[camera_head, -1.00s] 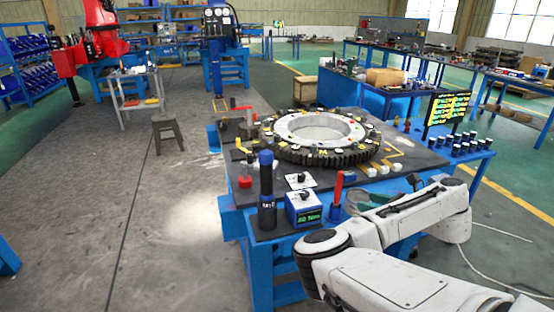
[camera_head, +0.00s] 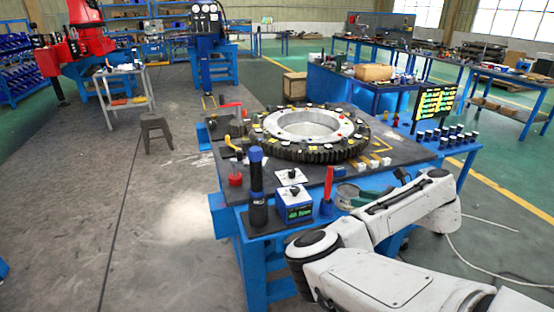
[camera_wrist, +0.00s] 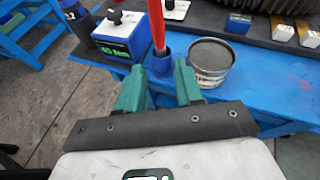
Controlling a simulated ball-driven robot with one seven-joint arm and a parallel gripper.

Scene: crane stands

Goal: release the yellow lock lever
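A small yellow lever (camera_head: 232,146) stands at the left edge of the bench top, beside the large toothed ring (camera_head: 312,130); I cannot tell for sure that it is the lock lever. It does not show in the wrist view. My gripper has green fingers (camera_wrist: 159,84), apart and empty, at the front of the bench. In the wrist view, a red-handled tool (camera_wrist: 157,28) in a blue cup (camera_wrist: 162,62) stands just beyond the gap between them. In the head view my gripper is partly hidden by my arm, far from the yellow lever.
A grey tin (camera_wrist: 211,62), a blue display box (camera_head: 294,205) and a dark blue-topped cylinder (camera_head: 257,185) stand near the front. A red lever (camera_head: 231,105) lies at the back left. Several small cylinders (camera_head: 445,136) stand right.

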